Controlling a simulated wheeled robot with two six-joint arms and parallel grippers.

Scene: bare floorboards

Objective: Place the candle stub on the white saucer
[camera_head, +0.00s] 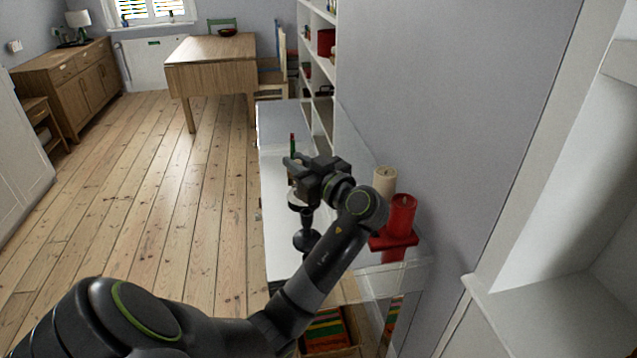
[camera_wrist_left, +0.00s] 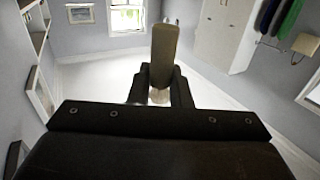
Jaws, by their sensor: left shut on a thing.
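My left gripper (camera_head: 291,163) reaches over the white shelf top in the head view. In the left wrist view its two fingers (camera_wrist_left: 160,88) are shut on a tan, upright cylinder, which I take to be the candle stub (camera_wrist_left: 164,52). The gripper mostly hides it in the head view. A small pale, rounded shape (camera_wrist_left: 158,97) shows between the fingers below the cylinder; I cannot tell whether it is the white saucer. No saucer can be made out clearly in the head view. My right gripper is not in view.
A red candle (camera_head: 401,216) on a red holder and a cream candle (camera_head: 384,181) stand right of my arm, by the wall. A black stand (camera_head: 306,240) is beside my forearm. A thin green, red-tipped thing (camera_head: 292,143) rises beside the gripper. The white top (camera_head: 279,125) is bare farther back.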

